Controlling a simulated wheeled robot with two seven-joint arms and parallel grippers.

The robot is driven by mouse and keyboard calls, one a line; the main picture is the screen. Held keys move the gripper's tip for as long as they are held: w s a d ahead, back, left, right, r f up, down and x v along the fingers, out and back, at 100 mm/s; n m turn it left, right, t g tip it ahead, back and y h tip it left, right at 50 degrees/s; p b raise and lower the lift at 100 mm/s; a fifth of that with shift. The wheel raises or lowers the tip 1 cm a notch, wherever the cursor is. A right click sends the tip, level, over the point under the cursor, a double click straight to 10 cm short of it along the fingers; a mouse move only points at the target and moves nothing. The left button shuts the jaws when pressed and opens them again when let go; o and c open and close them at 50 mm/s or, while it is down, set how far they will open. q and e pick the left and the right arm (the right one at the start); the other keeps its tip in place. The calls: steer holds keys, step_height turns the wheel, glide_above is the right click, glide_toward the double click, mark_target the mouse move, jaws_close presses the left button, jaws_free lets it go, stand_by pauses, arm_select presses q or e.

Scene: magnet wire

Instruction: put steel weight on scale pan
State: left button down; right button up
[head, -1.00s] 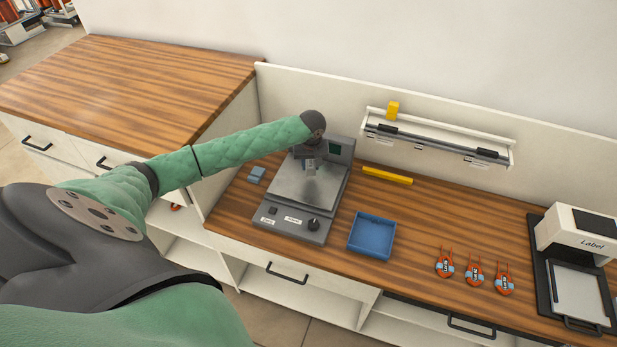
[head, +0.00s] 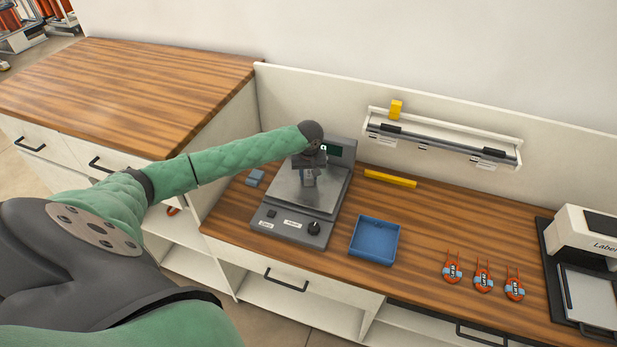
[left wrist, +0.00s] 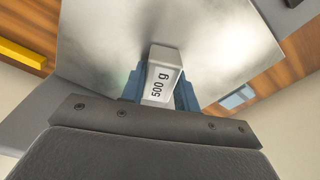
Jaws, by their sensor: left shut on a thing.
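The steel weight (left wrist: 162,78), marked "500 g", sits between the fingers of my left gripper (left wrist: 160,92) in the left wrist view. In the head view my left gripper (head: 308,176) points down over the scale pan (head: 306,194), and the weight is hardly visible there. The metal pan also fills the upper part of the left wrist view (left wrist: 215,40). The weight is at or just above the pan; I cannot tell whether it touches. The grey scale (head: 290,228) has buttons, a knob and a lit display (head: 338,150) at its back. My right gripper is not in view.
A blue tray (head: 374,240) stands right of the scale, with a yellow bar (head: 390,179) behind it. Small blue blocks (head: 256,177) lie left of the scale. Several orange-red wire items (head: 483,275) and a label printer (head: 585,240) are at the right. A rail shelf (head: 440,140) hangs behind.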

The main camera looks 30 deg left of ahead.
mark_target(309, 175)
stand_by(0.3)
arm_select(q)
steer(key=c, duration=1)
jaws_free()
steer(key=shift+c, duration=0.2)
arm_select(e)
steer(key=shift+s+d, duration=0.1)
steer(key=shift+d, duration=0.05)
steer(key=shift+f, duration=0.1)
arm_select(q)
steer(key=shift+r, duration=0.25)
steer(key=r+p, duration=0.6)
steer(key=shift+s+d+p, duration=0.25)
steer(key=shift+p, duration=0.05)
steer(key=shift+s+d+r+p, duration=0.1)
steer(key=shift+s+r+p, duration=0.05)
steer(key=shift+r+p, duration=1.15)
steer(key=shift+s+d+r+p, duration=0.15)
steer(key=shift+r+p, duration=0.8)
steer(key=shift+r, duration=0.5)
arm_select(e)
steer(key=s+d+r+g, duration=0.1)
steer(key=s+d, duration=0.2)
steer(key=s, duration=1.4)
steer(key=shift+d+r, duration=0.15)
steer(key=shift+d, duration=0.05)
